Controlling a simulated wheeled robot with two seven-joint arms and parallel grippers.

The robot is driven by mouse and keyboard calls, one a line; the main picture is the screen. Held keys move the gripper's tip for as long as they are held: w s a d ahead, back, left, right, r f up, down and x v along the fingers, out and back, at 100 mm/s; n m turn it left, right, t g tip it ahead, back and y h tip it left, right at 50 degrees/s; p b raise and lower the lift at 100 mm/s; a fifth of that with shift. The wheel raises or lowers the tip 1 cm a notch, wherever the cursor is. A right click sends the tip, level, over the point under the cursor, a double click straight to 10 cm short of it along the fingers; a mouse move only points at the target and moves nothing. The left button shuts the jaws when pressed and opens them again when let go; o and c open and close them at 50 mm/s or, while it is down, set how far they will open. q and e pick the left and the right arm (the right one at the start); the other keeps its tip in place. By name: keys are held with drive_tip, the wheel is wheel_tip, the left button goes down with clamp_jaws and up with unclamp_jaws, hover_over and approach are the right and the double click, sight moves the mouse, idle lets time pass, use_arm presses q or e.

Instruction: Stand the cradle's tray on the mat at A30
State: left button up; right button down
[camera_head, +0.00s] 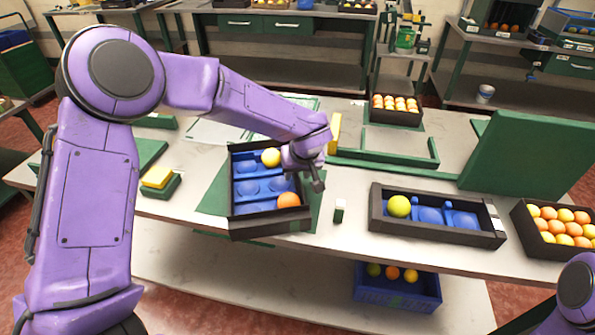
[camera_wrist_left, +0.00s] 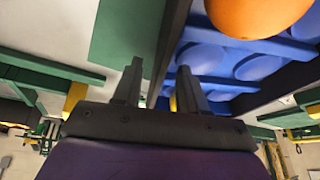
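A black-walled tray (camera_head: 270,226) with a blue insert is over a dark green mat (camera_head: 213,197) on the table. Whether the tray touches the mat is unclear. I cannot read an A30 label. My right gripper is out of view.
A second black tray (camera_head: 440,238) with a yellow fruit stands right of centre. A full fruit crate (camera_head: 526,237) is at the right edge. A green frame (camera_head: 385,163) and a large green panel (camera_head: 520,150) stand behind. A small block (camera_head: 340,212) sits between the trays.

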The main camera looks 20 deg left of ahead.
use_arm(q)
drive_tip(key=v, duration=1)
drive_tip(key=shift+r+p, duration=0.2)
drive_tip(key=shift+p, duration=0.15)
